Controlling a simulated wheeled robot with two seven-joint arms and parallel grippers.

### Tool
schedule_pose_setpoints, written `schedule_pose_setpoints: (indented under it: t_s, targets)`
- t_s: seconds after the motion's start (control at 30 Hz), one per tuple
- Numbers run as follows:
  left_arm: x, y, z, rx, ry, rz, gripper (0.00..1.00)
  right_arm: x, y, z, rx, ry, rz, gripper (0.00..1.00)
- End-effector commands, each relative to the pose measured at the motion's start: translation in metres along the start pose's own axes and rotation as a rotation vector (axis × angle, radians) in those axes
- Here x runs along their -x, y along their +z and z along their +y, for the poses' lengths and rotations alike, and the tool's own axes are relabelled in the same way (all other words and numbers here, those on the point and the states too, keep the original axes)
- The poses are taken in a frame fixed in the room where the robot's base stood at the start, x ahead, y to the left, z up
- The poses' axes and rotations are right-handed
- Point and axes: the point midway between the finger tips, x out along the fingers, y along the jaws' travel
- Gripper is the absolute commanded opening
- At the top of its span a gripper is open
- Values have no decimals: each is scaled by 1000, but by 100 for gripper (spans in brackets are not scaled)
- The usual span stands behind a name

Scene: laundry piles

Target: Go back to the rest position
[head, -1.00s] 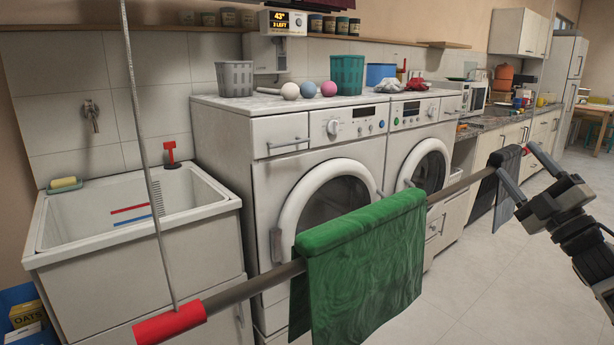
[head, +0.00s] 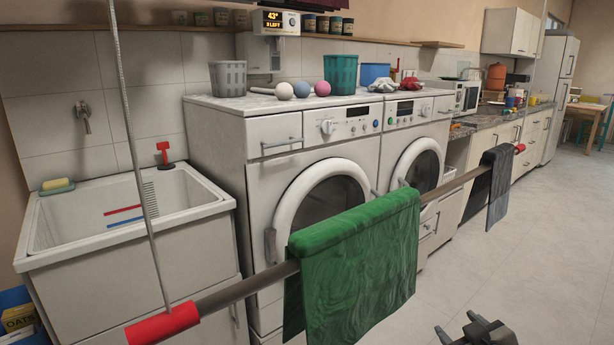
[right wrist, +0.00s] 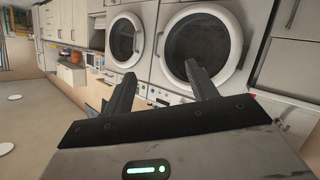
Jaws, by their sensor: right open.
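My right gripper (head: 462,334) is at the bottom edge of the head view, right of centre, low over the floor and only partly in frame. In the right wrist view its two fingers (right wrist: 160,88) are spread apart with nothing between them. A green cloth (head: 352,262) hangs over a rail (head: 245,287) with red ends, and a dark grey cloth (head: 498,185) hangs near the rail's far end. The right gripper is apart from both cloths. My left gripper is not in the head view.
Two white washing machines (head: 262,190) stand behind the rail, with baskets and balls on top. A sink (head: 120,215) is at the left. A counter (head: 490,122) and fridge (head: 562,90) run along the right. The floor (head: 520,250) at right is clear.

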Motion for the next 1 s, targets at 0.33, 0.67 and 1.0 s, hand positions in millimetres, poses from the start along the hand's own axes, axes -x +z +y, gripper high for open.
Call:
schedule_pose_setpoints:
  t_s: [0.33, 0.67, 1.0]
  targets:
    - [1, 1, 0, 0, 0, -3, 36, 140, 64, -182, -268, -268, -114, 58]
    - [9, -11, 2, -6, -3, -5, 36, 212, 55, -216, -405, -311, -179, 58]
    - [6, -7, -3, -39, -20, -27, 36, 212, 58, -214, -372, -306, -197, 58]
